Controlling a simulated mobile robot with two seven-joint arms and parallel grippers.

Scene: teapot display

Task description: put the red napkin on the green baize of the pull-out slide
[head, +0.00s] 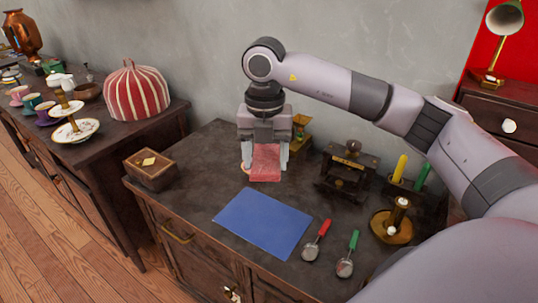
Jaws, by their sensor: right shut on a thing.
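My right gripper (266,158) points down over the dark cabinet top (205,170) and is shut on the red napkin (266,173). The napkin shows between and below the fingers; I cannot tell whether its lower edge touches the top. A blue cloth or sheet (262,222) lies flat on the cabinet top, in front of the napkin. No green baize or pulled-out slide shows in the head view. A brass handle (177,233) is on the cabinet front. My left gripper is not in view.
A wooden box (150,170) stands at the left corner. A dark press-like stand (347,172), a holder with a yellow stick (400,168), a brass candlestick (391,226) and scoops with red (317,240) and green (347,255) handles are to the right.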

